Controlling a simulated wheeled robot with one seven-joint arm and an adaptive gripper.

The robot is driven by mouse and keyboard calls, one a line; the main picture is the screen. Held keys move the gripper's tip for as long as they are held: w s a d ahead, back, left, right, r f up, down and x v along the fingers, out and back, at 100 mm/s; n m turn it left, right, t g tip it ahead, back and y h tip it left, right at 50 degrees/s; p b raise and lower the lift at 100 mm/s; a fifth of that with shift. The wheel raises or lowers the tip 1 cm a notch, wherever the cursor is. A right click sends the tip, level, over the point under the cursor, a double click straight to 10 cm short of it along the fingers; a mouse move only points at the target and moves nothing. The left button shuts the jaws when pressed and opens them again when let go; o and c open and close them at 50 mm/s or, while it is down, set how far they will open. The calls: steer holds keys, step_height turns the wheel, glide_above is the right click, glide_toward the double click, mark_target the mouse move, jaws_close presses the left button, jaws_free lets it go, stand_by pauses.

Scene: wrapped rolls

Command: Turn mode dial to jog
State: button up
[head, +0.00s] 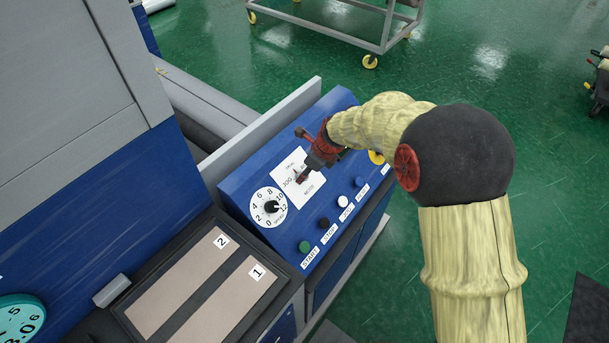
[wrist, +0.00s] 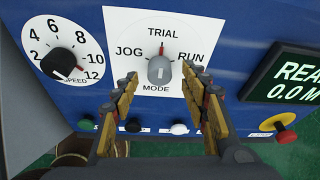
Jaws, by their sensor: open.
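The mode dial (wrist: 160,70) is a grey knob on a white plate (wrist: 135,22) marked TRIAL at the top, JOG at the left and RUN at the right. Its red pointer points up at TRIAL. In the wrist view my gripper (wrist: 161,76) is open, with one fingertip on each side of the knob and gaps between; I cannot tell whether the tips reach its depth. In the head view my gripper (head: 302,170) is over the white plate (head: 290,198) and hides most of the dial.
The speed dial (wrist: 62,63) is left of the mode dial. A display (wrist: 290,78) and a red button on a yellow base (wrist: 284,136) are to the right. A row of push buttons, including a green one (head: 304,246), runs along the blue panel's near edge.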

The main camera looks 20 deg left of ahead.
steer(key=shift+x, duration=1.35)
steer(key=shift+c, duration=0.8)
steer(key=c, duration=1)
